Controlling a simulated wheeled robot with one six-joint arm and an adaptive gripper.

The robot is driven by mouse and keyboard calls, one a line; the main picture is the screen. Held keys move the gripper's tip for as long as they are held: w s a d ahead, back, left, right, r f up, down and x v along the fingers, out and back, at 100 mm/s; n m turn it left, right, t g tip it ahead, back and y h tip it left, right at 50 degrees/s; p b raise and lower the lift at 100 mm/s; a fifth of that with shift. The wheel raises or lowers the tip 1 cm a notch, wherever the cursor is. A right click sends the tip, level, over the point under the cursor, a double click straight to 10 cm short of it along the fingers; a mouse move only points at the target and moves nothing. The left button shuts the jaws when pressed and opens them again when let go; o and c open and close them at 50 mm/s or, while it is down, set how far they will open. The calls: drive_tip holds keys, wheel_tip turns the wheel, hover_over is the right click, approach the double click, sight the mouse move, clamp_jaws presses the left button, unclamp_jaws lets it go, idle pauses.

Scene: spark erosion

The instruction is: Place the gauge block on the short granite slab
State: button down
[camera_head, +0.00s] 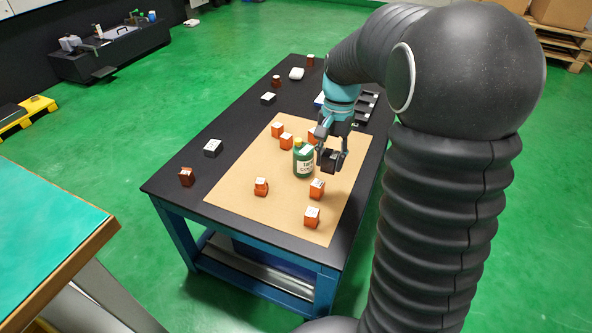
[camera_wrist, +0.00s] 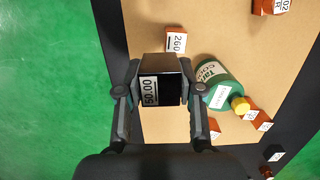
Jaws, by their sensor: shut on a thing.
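My gripper (camera_head: 331,157) is shut on a dark block, which I take to be the gauge block (camera_head: 328,163). In the wrist view the block (camera_wrist: 160,90) sits between both fingers of my gripper (camera_wrist: 162,95), with a white label reading 50.00 facing the camera. It appears held above the tan mat, beside a green bottle (camera_head: 303,164). Dark flat pieces (camera_head: 366,103) lie at the table's far right, partly behind my arm. Two small dark blocks with white tops, one nearer (camera_head: 212,148) and one farther (camera_head: 268,98), lie on the left side. I cannot tell which thing is the short granite slab.
The black table (camera_head: 236,121) carries the tan mat (camera_head: 240,196). Several orange blocks stand on the mat, including one at the front (camera_head: 312,217) and one labelled 260 (camera_wrist: 176,40). The bottle has a yellow cap (camera_wrist: 240,106). The table's left strip has bare room between objects.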

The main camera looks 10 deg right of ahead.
hover_over(295, 190)
drive_tip(key=f, duration=0.5)
drive_tip(key=shift+w+d, duration=0.2)
drive_tip(key=shift+w, duration=0.05)
drive_tip(key=shift+f, duration=2)
drive_tip(key=shift+f, duration=0.15)
drive_tip(key=c, duration=1)
unclamp_jaws()
